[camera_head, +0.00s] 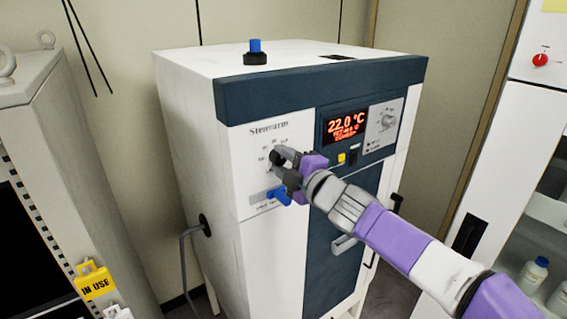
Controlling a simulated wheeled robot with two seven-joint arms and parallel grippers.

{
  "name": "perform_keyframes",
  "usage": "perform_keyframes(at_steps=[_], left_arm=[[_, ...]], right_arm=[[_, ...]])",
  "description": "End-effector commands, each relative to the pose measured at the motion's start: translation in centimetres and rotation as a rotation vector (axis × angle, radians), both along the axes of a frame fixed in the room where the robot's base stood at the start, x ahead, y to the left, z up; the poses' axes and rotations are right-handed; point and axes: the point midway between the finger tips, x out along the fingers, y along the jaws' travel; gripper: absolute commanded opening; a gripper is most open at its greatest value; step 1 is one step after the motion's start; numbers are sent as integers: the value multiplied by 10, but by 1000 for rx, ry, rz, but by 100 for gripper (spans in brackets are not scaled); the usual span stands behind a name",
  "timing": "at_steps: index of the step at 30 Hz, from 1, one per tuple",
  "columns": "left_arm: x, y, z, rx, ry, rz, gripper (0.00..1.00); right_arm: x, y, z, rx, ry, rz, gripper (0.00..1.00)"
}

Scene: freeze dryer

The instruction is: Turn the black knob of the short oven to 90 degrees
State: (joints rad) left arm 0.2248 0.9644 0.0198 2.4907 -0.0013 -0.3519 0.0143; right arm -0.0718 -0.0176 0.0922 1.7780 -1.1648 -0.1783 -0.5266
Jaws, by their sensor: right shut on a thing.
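The short oven (270,250) stands in the middle, a white cabinet with a dark blue top band and a red display (345,125) reading 22.0 °C. Its black knob (275,158) sits on the white panel at the left of the front, with small dial numbers around it. My right gripper (281,161) is shut on the black knob, and its fingers partly cover it. The knob's pointer angle is hidden. My left gripper is not in view.
A blue valve handle (279,196) is just below the knob, close to my right gripper. A grey dial (388,121) is at the panel's right. A grey cabinet (35,120) stands left with a yellow IN USE tag (95,281). A white cabinet with bottles (533,273) stands right.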

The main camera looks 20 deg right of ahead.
Motion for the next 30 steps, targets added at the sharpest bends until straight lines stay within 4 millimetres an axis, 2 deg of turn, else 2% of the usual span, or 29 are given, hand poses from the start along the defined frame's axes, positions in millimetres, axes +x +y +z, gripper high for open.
perform_keyframes(at_steps=[18, 19, 21, 23, 24, 30], left_arm=[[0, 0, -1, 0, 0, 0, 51], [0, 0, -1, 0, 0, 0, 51], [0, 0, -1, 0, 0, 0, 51], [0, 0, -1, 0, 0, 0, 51], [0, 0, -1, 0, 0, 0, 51], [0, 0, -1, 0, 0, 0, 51]], right_arm=[[0, 0, 0, -36, -13, 0, 7], [0, 0, 0, -36, -13, 0, 42], [0, 0, 0, -36, -13, 0, 53], [0, 0, 0, -36, -13, 0, 62], [0, 0, 0, -35, -13, 0, 63], [0, 0, 0, -35, -13, 0, 63]])
